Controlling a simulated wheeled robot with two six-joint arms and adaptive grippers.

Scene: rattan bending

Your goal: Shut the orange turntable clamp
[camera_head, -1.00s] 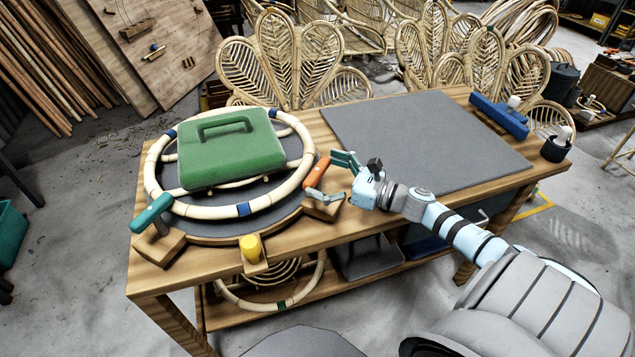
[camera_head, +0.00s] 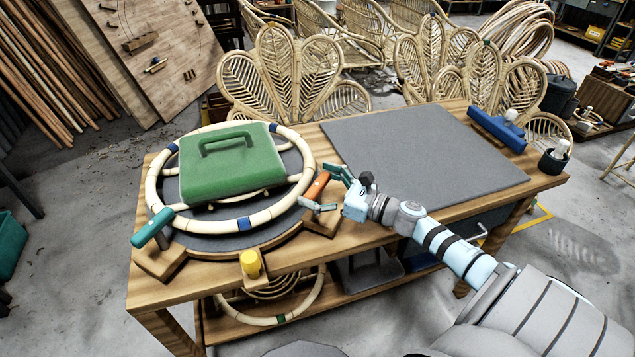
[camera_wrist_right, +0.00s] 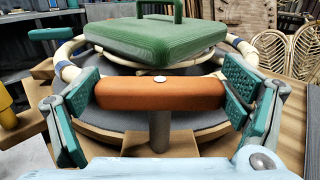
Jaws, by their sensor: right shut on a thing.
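The orange turntable clamp (camera_head: 317,187) stands at the right edge of the round dark turntable (camera_head: 199,242). Its handle (camera_wrist_right: 160,94) lies level across the wrist view, on a grey post. My right gripper (camera_head: 325,190) is at this handle, with one teal finger pad at each end of it. In the wrist view the right gripper (camera_wrist_right: 163,95) is shut on the handle lengthwise. A pale rattan ring (camera_head: 275,215) with blue bands lies on the turntable. A green block with a handle (camera_head: 228,172) sits inside the ring. My left gripper is not in view.
A teal clamp (camera_head: 152,227) stands at the turntable's left front and a yellow clamp (camera_head: 250,263) at its front. A grey mat (camera_head: 420,155) covers the table's right part and is clear. A blue tool (camera_head: 496,128) and dark cup (camera_head: 553,161) stand at the right end.

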